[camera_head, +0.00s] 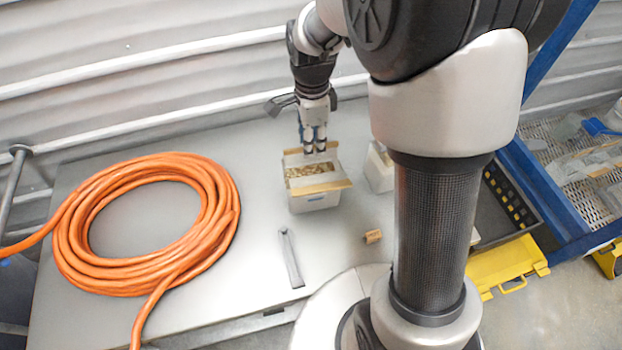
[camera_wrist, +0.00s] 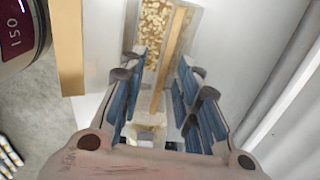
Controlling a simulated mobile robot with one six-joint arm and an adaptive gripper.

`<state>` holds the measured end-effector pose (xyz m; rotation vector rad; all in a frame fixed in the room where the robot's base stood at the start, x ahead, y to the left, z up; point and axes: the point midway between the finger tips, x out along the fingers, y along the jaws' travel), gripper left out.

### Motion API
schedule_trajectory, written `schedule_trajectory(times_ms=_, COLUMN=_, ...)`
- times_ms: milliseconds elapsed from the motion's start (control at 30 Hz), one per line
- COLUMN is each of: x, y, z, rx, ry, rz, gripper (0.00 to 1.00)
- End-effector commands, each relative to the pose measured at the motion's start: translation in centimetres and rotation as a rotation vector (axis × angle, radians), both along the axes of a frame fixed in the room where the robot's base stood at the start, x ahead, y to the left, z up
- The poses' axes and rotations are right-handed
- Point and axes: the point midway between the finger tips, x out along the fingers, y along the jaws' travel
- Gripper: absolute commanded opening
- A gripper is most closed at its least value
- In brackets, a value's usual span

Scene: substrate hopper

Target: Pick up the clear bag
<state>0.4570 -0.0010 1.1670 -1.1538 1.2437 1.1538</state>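My gripper (camera_head: 314,150) points down over the back of a white box (camera_head: 315,203) with tan flaps, which holds pale brown chips (camera_head: 307,170). In the wrist view, my gripper (camera_wrist: 158,82) has its blue-padded fingers apart, one row on each side. Between them show the box's tan edge (camera_wrist: 166,60) and, lower, a small pale crumpled-looking patch (camera_wrist: 150,128); I cannot tell whether that patch is the clear bag. The chips (camera_wrist: 156,25) lie beyond the fingertips. No clear bag can be made out for certain, and nothing is seen gripped.
A coiled orange hose (camera_head: 145,222) fills the table's left side. A grey strip-like tool (camera_head: 290,258) and a small brown block (camera_head: 373,236) lie in front of the box. A white container (camera_head: 380,172) stands right of it. A blue-framed mesh basket (camera_head: 590,215) holds translucent items.

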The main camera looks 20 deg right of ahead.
Motion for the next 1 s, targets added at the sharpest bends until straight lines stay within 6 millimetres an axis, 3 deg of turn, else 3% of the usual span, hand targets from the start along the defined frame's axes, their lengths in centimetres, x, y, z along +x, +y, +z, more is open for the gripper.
schedule_trajectory(times_ms=400, x=0.4, y=0.0, z=-5.0, rx=0.000, ry=0.002, rz=0.000, gripper=0.30)
schedule_trajectory(times_ms=700, x=0.4, y=0.0, z=-5.3, rx=0.000, ry=0.000, rz=0.000, gripper=0.29)
schedule_trajectory(times_ms=1000, x=0.4, y=0.0, z=-5.2, rx=0.000, ry=0.000, rz=0.001, gripper=0.09)
